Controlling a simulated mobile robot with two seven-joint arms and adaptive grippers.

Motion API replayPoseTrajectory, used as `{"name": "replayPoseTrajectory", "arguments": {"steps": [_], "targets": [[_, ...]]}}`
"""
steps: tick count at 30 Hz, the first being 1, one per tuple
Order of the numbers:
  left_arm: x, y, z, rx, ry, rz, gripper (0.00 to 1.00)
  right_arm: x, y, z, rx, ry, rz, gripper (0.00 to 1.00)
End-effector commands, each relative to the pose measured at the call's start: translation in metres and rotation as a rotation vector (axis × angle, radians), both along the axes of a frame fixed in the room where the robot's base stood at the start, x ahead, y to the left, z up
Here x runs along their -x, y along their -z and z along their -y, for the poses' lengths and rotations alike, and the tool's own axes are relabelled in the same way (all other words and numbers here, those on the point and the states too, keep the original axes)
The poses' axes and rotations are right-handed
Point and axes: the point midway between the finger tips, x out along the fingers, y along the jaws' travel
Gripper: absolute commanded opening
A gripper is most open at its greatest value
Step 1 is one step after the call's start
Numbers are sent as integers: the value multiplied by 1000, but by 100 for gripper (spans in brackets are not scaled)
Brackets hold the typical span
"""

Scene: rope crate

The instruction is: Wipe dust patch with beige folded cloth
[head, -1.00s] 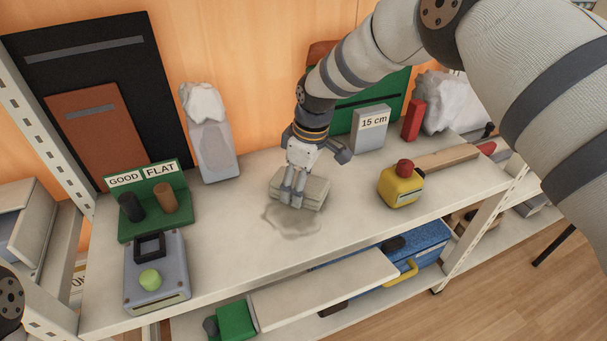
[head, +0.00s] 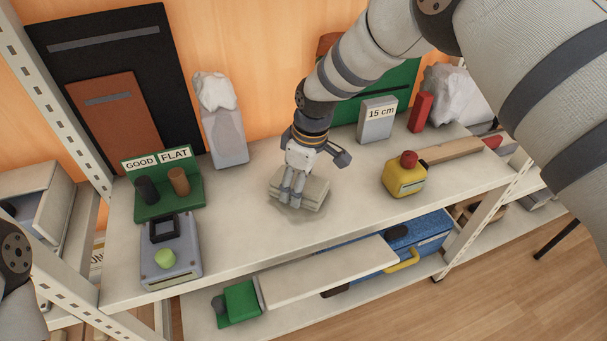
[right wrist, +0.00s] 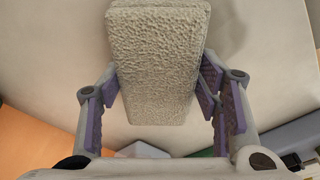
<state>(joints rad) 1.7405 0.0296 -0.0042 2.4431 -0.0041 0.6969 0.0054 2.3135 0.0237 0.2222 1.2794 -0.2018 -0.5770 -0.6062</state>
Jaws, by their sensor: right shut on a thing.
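The beige folded cloth (head: 314,193) lies on the shelf top near its middle, a thick rough-textured block. My right gripper (head: 291,201) comes down on it from above and is shut on it. In the right wrist view the cloth (right wrist: 158,65) sits between the two finger pads, its near end over the pale surface. The grey dust patch (head: 291,215) shows as a faint smudge at the cloth's front left edge; the cloth and fingers hide part of it. Only a piece of my left arm shows at the left edge; its gripper is out of view.
On the shelf top (head: 240,235), a green rack (head: 190,204) and a grey box with a green button (head: 172,262) stand left. A yellow box with a red knob (head: 404,179) and a wooden-handled tool (head: 455,150) lie right. A "15 cm" block (head: 376,125) stands behind.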

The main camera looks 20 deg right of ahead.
Motion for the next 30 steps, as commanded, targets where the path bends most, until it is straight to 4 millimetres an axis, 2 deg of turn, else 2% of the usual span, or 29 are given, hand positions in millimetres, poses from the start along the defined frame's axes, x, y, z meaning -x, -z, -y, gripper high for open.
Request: {"name": "replayPoseTrajectory", "arguments": {"steps": [11,24,30], "targets": [[-2,-2,0,0,0,5,70,3,1,-3,0,0,-1,35],[-15,-16,0,0,0,50,70,24,-3,-22,1,0,-1,35],[-15,-16,0,0,0,49,70,25,-1,-23,-1,1,-2,35]]}}
